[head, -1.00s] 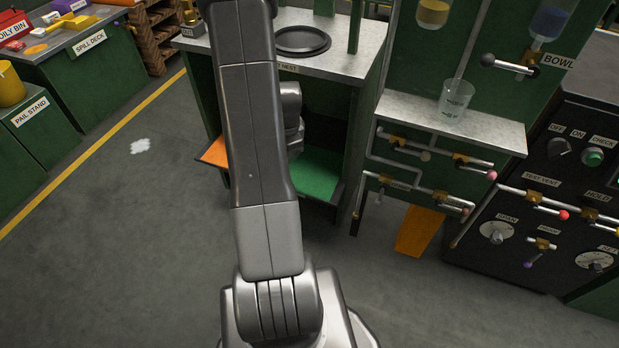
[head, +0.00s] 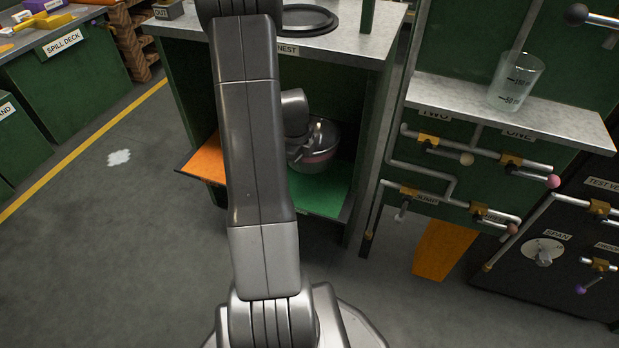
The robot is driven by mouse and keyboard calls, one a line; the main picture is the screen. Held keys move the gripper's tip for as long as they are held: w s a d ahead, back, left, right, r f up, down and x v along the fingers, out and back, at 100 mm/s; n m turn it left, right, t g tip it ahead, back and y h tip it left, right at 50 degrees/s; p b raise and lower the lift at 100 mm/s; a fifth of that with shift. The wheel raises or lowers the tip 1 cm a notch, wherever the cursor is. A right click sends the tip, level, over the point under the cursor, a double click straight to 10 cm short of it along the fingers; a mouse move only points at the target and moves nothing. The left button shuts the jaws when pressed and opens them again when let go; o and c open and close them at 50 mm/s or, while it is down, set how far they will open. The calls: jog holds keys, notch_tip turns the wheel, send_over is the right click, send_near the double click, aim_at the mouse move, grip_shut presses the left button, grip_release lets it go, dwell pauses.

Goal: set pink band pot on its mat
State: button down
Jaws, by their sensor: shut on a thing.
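The pink band pot (head: 316,158) is a shiny metal pot with a pink stripe round its lower wall. It shows just right of my arm, inside the lower opening of the green stand, over or on the green mat (head: 326,192); I cannot tell whether it touches. An orange mat (head: 205,161) lies left of the green one, partly behind my arm. My gripper (head: 303,146) is at the pot's left side, mostly hidden by my arm, and is shut on the pot.
The stand's metal top (head: 345,40) carries a dark round plate (head: 308,18). Its right side wall is close to the pot. To the right, a ledge (head: 490,105) holds a glass beaker (head: 515,82), with pipes and knobs below.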

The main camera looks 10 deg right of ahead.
jog(key=shift+w+f+m+b, duration=0.3)
jog(key=shift+w+m+b, duration=0.1)
jog(key=shift+b, duration=0.1)
jog(key=shift+s+f+m+b, duration=0.1)
jog(key=shift+s+m+b, duration=0.05)
jog(key=shift+m+b, duration=0.2)
notch_tip(320, 180, down, 9)
jog(key=b, duration=0.3)
jog(key=shift+f+b, duration=0.2)
jog(key=shift+b, duration=0.1)
jog(key=shift+f+b, duration=0.25)
jog(key=shift+b, duration=0.05)
jog(key=c, duration=1.5)
grip_release()
jog(key=shift+o, duration=0.2)
jog(key=shift+r, duration=0.1)
notch_tip(320, 180, up, 12)
jog(key=s+a+p, duration=0.1)
jog(key=p, duration=0.3)
jog(key=shift+s+p, duration=0.15)
jog(key=shift+p, duration=0.2)
